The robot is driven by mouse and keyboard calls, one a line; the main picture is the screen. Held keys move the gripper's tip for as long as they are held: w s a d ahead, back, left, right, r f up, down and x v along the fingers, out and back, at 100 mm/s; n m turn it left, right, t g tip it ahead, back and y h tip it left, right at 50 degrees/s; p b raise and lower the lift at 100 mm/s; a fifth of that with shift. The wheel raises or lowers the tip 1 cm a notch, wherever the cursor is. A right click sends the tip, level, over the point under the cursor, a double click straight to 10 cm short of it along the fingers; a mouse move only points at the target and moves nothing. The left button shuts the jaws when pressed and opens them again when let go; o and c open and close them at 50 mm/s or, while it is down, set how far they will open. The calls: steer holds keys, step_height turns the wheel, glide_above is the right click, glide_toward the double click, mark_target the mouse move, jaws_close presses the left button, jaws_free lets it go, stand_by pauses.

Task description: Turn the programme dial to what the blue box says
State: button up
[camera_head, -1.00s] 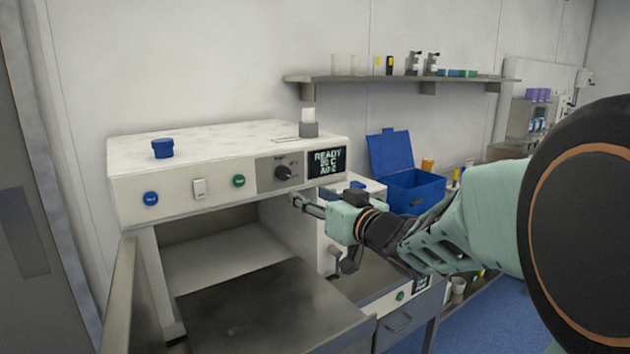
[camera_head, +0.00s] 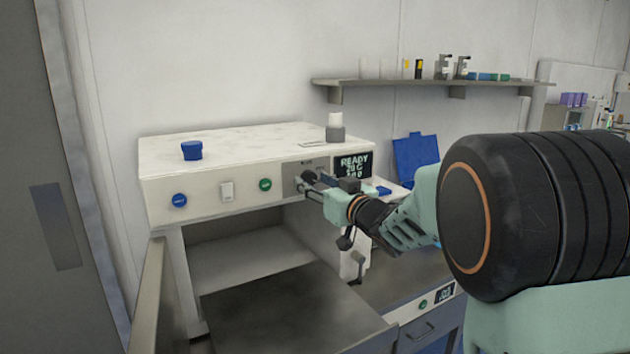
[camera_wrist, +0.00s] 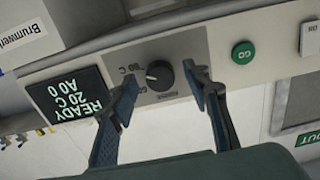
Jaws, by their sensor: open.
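The programme dial (camera_wrist: 159,75) is a round black knob with a pale pointer mark on a grey plate with small printed labels. In the wrist view my gripper (camera_wrist: 160,88) is open, one finger on each side of the dial, with gaps between fingers and knob. In the head view my gripper (camera_head: 305,185) is in front of the dial plate and hides much of the dial. The display (camera_wrist: 72,102) beside the dial reads READY, 20 C, A0 0 in the wrist view. The blue box (camera_head: 192,150) stands on the machine's top; no writing on it is legible.
The machine front (camera_head: 245,200) also carries a blue button (camera_head: 180,200), a white switch (camera_head: 227,192) and a green GO button (camera_wrist: 244,52). The chamber below is open, with a grey door lowered. A wall shelf (camera_head: 400,85) holds bottles.

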steer(key=shift+w+a, duration=0.1)
steer(key=shift+w, duration=0.05)
steer(key=shift+c, duration=0.2)
steer(key=c, duration=1.1)
